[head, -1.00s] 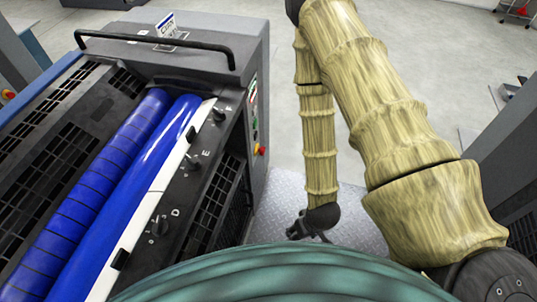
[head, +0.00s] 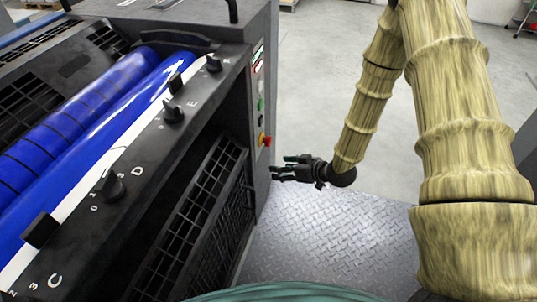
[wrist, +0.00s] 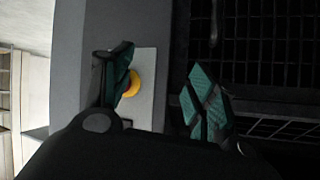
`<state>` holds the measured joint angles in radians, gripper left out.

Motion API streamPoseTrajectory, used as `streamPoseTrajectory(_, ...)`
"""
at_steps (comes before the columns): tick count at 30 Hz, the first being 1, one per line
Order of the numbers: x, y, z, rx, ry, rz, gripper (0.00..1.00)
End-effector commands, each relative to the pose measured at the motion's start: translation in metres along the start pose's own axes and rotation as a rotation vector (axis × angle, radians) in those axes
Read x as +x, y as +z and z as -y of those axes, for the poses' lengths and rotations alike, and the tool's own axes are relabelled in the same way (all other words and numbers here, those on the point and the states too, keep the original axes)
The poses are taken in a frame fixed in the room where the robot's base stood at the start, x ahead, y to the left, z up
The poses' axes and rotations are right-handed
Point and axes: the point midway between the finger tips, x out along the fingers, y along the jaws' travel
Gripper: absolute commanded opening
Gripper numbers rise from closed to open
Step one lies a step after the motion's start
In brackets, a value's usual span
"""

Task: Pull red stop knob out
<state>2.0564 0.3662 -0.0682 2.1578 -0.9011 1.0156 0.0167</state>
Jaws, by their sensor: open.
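The red stop knob (head: 265,139), with a yellow collar, sits on the side panel of the grey machine in the head view. My gripper (head: 281,166) is open and empty just below and to the right of it, fingers pointing left towards the panel. In the wrist view my gripper (wrist: 160,78) is open, with its green-padded fingers apart. The yellow collar of the stop knob (wrist: 133,84) shows on a light plate beside the left finger, partly hidden by it. No red part shows there. The knob is not between the fingers.
The machine's blue rollers (head: 100,115) and a row of black knobs (head: 172,113) lie at left. A dark grille (head: 200,215) is below the panel edge. The tread-plate floor (head: 320,235) under my gripper is clear.

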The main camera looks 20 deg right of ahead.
Motion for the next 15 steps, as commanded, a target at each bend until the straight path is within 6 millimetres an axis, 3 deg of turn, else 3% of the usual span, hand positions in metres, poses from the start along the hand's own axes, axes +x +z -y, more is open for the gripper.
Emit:
streamPoseTrajectory(1, 0.011, 0.005, -0.011, -0.022, -0.012, -0.036, 0.58)
streamPoseTrajectory(6, 0.023, -0.009, -0.033, -0.107, -0.067, -0.148, 0.58)
streamPoseTrajectory(15, 0.031, -0.024, -0.066, -0.263, -0.165, -0.33, 0.58)
